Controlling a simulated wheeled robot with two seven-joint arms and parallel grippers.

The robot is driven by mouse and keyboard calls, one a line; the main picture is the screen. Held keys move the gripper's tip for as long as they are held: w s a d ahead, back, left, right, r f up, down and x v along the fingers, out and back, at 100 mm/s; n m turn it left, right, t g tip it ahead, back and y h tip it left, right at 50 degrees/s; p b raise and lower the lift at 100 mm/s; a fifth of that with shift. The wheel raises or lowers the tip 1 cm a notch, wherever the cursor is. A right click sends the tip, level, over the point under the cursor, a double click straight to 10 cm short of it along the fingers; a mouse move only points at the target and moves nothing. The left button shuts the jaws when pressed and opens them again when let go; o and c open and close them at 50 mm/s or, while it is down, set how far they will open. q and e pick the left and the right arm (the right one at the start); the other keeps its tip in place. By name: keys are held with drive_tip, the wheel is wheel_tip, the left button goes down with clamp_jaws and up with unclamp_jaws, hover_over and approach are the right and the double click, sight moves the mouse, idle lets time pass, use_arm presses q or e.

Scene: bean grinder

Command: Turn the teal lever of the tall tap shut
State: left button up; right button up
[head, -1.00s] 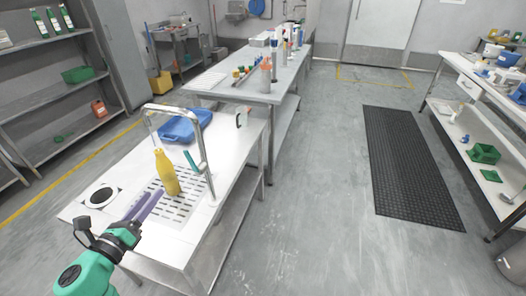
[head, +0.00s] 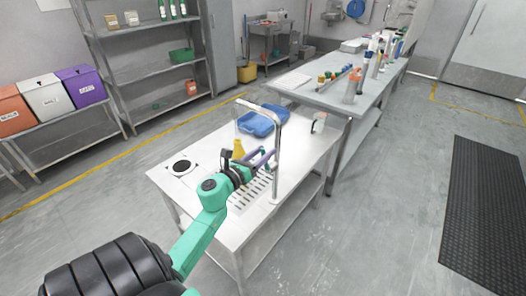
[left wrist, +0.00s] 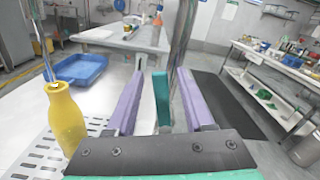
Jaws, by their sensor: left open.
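The tall chrome tap (head: 278,150) stands upright on the white sink table and hooks over at the top. Its teal lever (left wrist: 162,102) shows in the left wrist view between the two purple fingers, with visible gaps on both sides. The tap's column (left wrist: 182,45) rises just beyond it. My left gripper (head: 269,158) is open at the tap and also shows in the left wrist view (left wrist: 160,90). In the head view the lever is mostly hidden by the fingers. My right gripper is not in view.
A yellow bottle (left wrist: 67,118) stands close to the left of the gripper by the slotted drain (left wrist: 35,155). A blue tub (head: 255,124) lies behind the tap. Open floor lies right of the table.

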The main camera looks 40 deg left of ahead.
use_arm(q)
clamp_jaws()
idle(1.4)
